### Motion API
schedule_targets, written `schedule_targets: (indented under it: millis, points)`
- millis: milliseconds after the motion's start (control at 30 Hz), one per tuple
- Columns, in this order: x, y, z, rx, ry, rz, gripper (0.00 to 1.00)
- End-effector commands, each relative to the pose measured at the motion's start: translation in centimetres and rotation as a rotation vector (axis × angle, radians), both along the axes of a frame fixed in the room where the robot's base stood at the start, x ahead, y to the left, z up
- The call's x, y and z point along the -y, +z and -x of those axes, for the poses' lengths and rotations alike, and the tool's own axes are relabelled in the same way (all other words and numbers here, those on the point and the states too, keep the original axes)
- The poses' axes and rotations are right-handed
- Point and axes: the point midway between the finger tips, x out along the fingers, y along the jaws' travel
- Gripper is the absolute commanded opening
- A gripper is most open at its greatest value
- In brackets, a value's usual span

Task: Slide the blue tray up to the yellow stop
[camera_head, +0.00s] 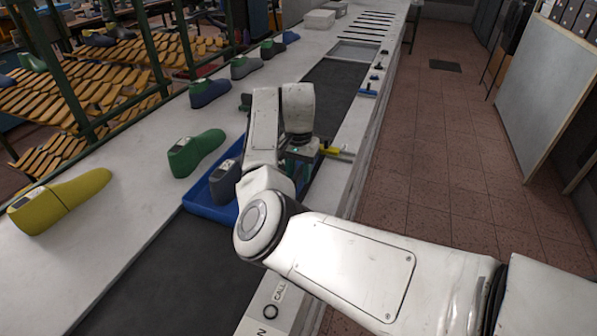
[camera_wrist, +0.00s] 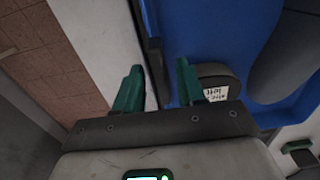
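The blue tray (camera_head: 192,197) lies on the dark belt strip in the head view, mostly hidden behind my arm. It holds a dark blue-grey shoe last (camera_head: 224,181). The yellow stop (camera_head: 337,151) is at the belt's right edge, just right of my gripper (camera_head: 300,164). In the wrist view my gripper (camera_wrist: 160,66) has its two green fingers apart, on either side of the tray's side wall (camera_wrist: 151,45). The right finger is over the tray's inside, the left one over the white ledge. A gap shows between fingers and wall. The stop is not in the wrist view.
Green (camera_head: 196,152) and yellow (camera_head: 62,200) shoe lasts stand on the white surface left of the belt, with several more farther back. Small blue and dark items (camera_head: 368,91) sit on the right ledge beyond the stop. The belt (camera_head: 335,85) beyond my arm looks clear.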

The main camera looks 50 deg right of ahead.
Motion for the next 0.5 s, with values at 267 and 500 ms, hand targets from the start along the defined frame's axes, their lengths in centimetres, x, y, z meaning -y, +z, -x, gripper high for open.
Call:
schedule_targets:
  millis: [267, 500]
  points:
    - [-0.1, 0.1, 0.0, 0.000, 0.001, -0.001, 0.40]
    - [0.0, 3.1, 0.0, 0.001, -0.001, 0.001, 0.40]
